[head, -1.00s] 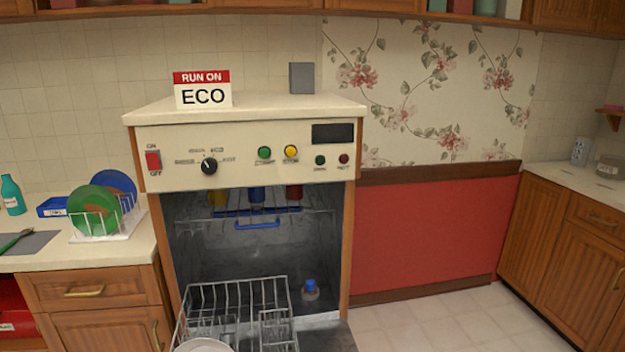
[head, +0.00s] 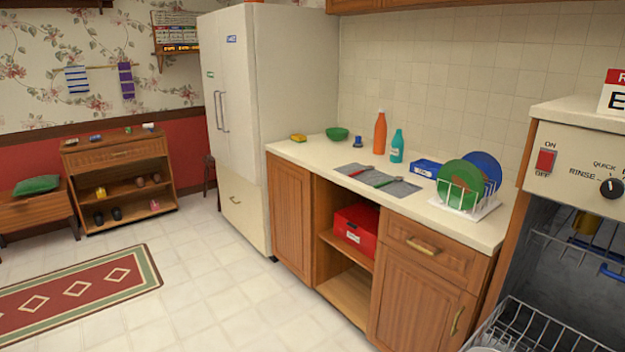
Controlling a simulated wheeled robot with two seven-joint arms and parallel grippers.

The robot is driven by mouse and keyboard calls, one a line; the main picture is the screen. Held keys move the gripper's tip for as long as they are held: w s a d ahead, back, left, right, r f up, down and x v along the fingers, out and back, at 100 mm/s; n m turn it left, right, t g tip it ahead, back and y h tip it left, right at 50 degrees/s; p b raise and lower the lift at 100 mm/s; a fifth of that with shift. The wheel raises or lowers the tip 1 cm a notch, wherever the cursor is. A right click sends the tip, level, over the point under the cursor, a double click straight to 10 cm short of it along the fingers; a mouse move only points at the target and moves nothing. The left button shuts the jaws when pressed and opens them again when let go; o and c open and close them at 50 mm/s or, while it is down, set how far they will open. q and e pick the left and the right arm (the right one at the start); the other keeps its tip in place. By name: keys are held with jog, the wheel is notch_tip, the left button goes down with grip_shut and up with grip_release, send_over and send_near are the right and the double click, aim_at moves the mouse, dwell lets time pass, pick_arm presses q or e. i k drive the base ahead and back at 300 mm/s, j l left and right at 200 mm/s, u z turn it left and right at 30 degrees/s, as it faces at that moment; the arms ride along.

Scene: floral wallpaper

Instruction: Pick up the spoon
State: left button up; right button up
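A grey mat (head: 392,187) lies on the white counter left of the dish rack. A thin green-handled utensil (head: 386,183) lies on the mat; it may be the spoon, but it is too small to tell. A small red item (head: 358,172) lies near the mat's left end, its kind unclear. Neither of my grippers is in view.
The counter (head: 310,152) also holds a green bowl (head: 337,134), orange bottle (head: 380,134), teal bottle (head: 397,147), blue box (head: 426,168) and dish rack (head: 468,212) with plates. The open dishwasher rack (head: 530,330) juts out at right.

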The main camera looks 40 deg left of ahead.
aim_at(397, 178)
jog(key=u, duration=0.9)
jog(key=i+l+z, duration=0.15)
jog(key=z, duration=0.25)
jog(key=i+l+z, duration=0.15)
jog(key=z, duration=0.25)
jog(key=i+l+z, duration=0.2)
jog(key=z, duration=0.2)
jog(key=j+z, duration=0.1)
jog(key=j, duration=0.25)
